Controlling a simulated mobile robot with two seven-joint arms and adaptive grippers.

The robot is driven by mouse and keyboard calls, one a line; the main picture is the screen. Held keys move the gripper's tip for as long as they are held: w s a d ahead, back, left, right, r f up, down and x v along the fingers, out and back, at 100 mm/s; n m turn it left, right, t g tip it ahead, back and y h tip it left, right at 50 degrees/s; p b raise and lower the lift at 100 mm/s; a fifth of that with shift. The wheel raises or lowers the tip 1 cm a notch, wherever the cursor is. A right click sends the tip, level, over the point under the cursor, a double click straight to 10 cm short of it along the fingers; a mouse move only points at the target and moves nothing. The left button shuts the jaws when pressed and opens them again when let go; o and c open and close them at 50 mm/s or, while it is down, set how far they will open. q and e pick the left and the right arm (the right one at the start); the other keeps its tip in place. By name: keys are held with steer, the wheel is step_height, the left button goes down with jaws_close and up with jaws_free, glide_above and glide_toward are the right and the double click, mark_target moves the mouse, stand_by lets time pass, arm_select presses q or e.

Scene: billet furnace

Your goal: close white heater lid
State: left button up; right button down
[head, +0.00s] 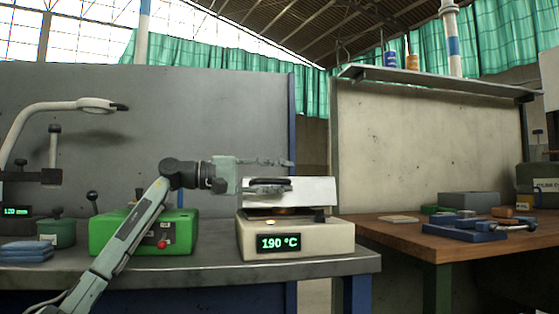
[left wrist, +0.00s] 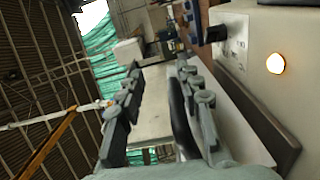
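The white heater (head: 295,240) stands on the grey bench, its display reading 190 °C. Its white lid (head: 312,190) is raised, its handled face towards me, with a gap above the base. A dark handle (head: 268,185) is on that face. My left gripper (head: 288,164) reaches in from the left, level with the lid's upper edge, just above the handle. In the left wrist view its fingers (left wrist: 160,66) are apart, with the lid (left wrist: 150,115) and handle (left wrist: 181,118) showing between them. Contact cannot be told. A glowing spot (left wrist: 275,63) shows on the heater. My right gripper is not in view.
A green box (head: 185,232) with a red knob stands left of the heater, behind my left arm. A dark green pot (head: 58,233) and blue cloths (head: 25,252) are farther left. A wooden table (head: 400,230) with a blue vise (head: 465,230) stands at right.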

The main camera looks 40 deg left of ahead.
arm_select(q)
steer(key=shift+r, duration=2.3)
